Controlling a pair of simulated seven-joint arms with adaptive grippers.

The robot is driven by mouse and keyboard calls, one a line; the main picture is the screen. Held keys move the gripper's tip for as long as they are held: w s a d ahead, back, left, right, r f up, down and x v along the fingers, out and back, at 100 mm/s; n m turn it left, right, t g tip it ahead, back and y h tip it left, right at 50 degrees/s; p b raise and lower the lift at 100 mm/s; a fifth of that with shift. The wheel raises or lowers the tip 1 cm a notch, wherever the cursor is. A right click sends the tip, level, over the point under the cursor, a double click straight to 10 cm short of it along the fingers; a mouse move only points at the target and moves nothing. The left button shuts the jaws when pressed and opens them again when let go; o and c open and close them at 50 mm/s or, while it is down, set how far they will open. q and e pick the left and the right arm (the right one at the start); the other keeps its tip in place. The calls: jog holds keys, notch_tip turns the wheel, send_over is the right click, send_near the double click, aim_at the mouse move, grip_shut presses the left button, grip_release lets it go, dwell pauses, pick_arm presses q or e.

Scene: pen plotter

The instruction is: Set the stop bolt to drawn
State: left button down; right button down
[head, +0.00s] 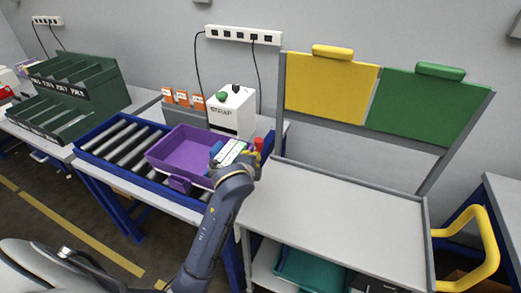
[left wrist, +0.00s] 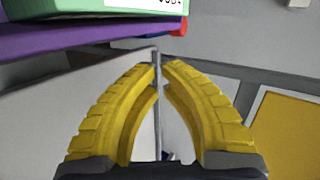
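A small red knob (head: 259,144), which looks like the stop bolt's head, stands at the right end of the roller conveyor (head: 88,150). A red end beside a blue part also shows in the left wrist view (left wrist: 181,26), beyond the fingertips. My left gripper (head: 245,158) is close beside the knob and partly hides that conveyor end. In the left wrist view its yellow fingers (left wrist: 160,66) come together at the tips, with a thin grey edge showing between them. I see nothing clearly held. The bolt's shaft is hidden. My right gripper is not in view.
A purple tote (head: 165,162) with a few items sits on the conveyor. The white strap machine (head: 232,113) stands behind. A grey cart (head: 335,215) with yellow (head: 330,85) and green panels (head: 425,105) is on the right, its top clear. Green bins (head: 75,85) stand far left.

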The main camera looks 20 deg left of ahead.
pick_arm(q)
send_near(261, 149)
jog(key=d+x, duration=0.1)
jog(key=x, duration=0.3)
jog(key=shift+w+a, duration=0.25)
jog(key=shift+w, duration=0.7)
